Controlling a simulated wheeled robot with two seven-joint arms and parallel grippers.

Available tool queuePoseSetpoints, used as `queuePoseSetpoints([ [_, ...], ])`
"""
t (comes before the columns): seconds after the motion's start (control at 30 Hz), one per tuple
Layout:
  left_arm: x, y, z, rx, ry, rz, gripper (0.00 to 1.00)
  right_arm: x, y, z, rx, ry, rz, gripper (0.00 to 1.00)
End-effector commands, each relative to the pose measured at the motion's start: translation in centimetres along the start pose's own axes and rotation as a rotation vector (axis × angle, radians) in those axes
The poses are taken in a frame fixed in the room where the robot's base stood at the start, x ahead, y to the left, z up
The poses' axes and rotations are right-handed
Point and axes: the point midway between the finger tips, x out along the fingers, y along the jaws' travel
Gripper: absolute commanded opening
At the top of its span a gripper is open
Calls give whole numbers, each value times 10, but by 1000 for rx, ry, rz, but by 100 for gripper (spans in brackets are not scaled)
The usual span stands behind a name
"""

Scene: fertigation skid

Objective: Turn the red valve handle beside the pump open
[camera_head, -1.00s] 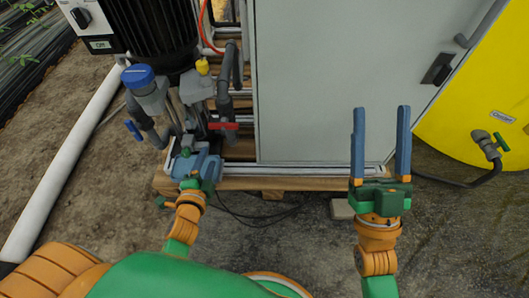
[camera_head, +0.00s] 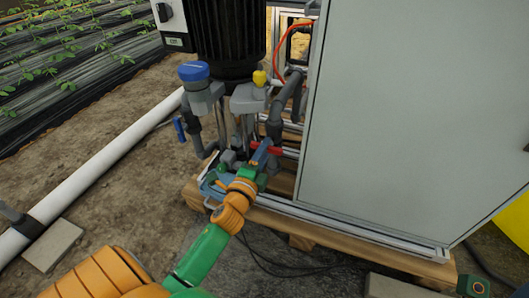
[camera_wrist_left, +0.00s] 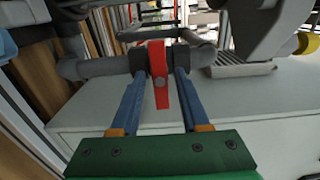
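The red valve handle (camera_head: 266,148) sits on the grey pipework beside the pump (camera_head: 228,40), partly hidden by my gripper in the head view. My left gripper (camera_head: 259,154) is at the handle. In the left wrist view the red handle (camera_wrist_left: 158,75) stands between the two blue fingers of the left gripper (camera_wrist_left: 160,88), and gaps show on both sides. The fingers are open around it and not closed on it. The handle lies across the picture in the head view. The fingers of my right gripper are out of view; only a green part of mine shows at the lower right edge.
A large grey cabinet (camera_head: 400,120) stands close to the right of the valve on a wooden pallet (camera_head: 300,232). A blue-capped fitting (camera_head: 194,72) and a yellow-capped part (camera_head: 260,78) rise near the gripper. A white pipe (camera_head: 100,172) lies on the ground at left.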

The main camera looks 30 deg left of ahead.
Motion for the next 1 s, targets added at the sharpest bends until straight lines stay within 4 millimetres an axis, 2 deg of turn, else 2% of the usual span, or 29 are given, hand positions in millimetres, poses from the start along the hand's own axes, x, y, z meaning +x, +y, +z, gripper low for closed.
queuePoseSetpoints([
  [0.03, 0, 0, 0, 0, 0, 0, 28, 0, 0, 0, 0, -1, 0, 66],
  [0.13, 0, 0, 0, -1, 0, 0, 1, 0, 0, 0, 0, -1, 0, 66],
  [0.17, 0, 0, 0, -1, 0, 0, 0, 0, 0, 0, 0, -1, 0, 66],
  [0.57, 0, 0, 0, -57, -2, 2, 0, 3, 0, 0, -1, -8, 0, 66],
  [1.0, 0, -2, 0, -413, -1, 2, 0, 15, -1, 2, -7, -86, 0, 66],
])
